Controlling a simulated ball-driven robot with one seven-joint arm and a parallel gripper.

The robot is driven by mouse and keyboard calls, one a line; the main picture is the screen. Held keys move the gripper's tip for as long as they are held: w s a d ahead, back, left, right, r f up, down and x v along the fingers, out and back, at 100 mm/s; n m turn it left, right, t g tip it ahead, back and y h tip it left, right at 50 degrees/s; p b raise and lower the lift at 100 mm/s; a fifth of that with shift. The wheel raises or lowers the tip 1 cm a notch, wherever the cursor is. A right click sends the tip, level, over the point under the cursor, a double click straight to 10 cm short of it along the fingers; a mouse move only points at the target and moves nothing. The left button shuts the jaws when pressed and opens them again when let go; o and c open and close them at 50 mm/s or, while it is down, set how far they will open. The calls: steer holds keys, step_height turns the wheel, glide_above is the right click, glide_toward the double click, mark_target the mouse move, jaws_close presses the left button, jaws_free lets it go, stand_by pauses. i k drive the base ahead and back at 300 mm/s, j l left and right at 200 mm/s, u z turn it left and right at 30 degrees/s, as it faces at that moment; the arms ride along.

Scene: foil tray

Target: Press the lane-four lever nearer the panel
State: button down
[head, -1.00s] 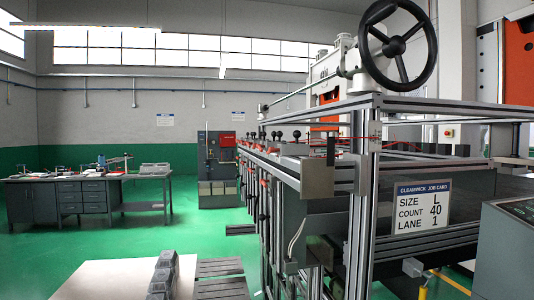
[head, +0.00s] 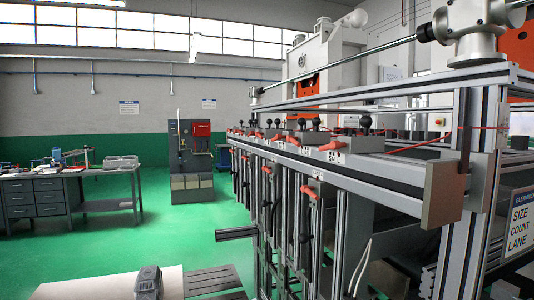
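Several red levers line the long aluminium rail (head: 375,178). More red handles, such as this one (head: 322,152), sit along the rail top near black ball knobs (head: 365,122). A small white label (head: 336,157) is on the rail, too small to read surely. I cannot tell which lever is lane four, nor which part is the panel. My gripper is not in view.
A pale table (head: 110,287) with a dark moulded piece (head: 148,282) stands at lower left, beside a slatted surface (head: 212,282). Open green floor (head: 110,240) lies left of the frame.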

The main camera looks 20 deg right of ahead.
mark_target(336, 145)
steer(key=i+j, duration=0.3)
steer(key=i, duration=0.15)
steer(key=i+j, duration=0.3)
steer(key=i+z, duration=0.05)
steer(key=i, duration=0.05)
